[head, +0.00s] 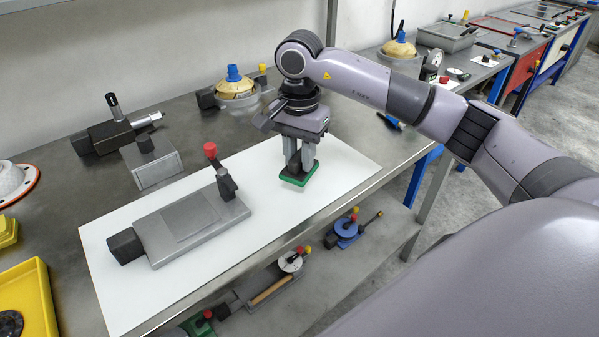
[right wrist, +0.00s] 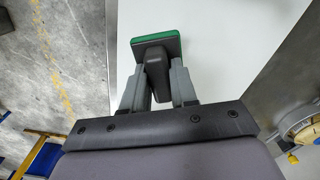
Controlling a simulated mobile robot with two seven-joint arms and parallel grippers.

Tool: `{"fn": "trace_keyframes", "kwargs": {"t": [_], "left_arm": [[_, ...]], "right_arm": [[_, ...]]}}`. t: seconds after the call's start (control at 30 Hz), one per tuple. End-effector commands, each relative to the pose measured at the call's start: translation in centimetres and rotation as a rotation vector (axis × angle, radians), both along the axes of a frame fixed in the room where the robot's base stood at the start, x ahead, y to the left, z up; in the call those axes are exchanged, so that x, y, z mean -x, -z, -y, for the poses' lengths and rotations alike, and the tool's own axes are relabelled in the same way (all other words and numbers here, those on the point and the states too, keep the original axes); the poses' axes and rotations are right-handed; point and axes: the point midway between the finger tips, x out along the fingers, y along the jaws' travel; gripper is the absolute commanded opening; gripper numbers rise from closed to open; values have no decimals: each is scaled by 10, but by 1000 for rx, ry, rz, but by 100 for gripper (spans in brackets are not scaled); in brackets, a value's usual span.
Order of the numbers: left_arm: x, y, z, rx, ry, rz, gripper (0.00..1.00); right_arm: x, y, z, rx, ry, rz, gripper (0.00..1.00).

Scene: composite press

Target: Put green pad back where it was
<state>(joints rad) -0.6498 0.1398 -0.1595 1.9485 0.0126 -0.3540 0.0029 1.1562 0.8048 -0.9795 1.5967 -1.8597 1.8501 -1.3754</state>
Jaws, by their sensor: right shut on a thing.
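The green pad (head: 293,181) has a green base with a dark top and handle. My right gripper (head: 298,163) is shut on its dark handle, over the right part of the white sheet (head: 345,168). I cannot tell whether the pad touches the sheet. In the right wrist view the pad (right wrist: 157,43) sits at the tips of the fingers of my right gripper (right wrist: 157,85). A grey press plate (head: 183,228) with a red-knobbed lever (head: 211,150) and a black block (head: 126,246) lies on the sheet to the left. My left gripper is out of view.
A grey box (head: 150,165) and a black device with a silver gauge (head: 115,130) stand behind the press. A yellow dome fixture (head: 236,88) is at the back. A yellow tray (head: 28,300) is at the left. The sheet between press and pad is clear. A lower shelf holds several tools.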

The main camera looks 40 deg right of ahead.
Motion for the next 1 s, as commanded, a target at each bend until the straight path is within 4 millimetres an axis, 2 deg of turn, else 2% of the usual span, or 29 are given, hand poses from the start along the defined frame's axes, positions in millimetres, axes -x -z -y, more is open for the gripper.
{"fn": "trace_keyframes", "kwargs": {"t": [0.17, 0.4, 0.77, 0.8, 0.87, 1.0], "left_arm": [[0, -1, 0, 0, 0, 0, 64], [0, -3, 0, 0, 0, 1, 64], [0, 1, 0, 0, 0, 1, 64], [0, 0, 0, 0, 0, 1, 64], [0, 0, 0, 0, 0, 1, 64], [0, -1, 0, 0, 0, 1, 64]], "right_arm": [[0, 12, 0, 0, 0, -2, 0], [1, 46, 0, 0, -1, -2, 0], [0, 51, 0, 0, -1, 0, 0], [0, 51, 0, 0, -1, 0, 34], [0, 50, 0, 0, -1, -1, 53], [0, 50, 0, 0, 0, -1, 53]]}}
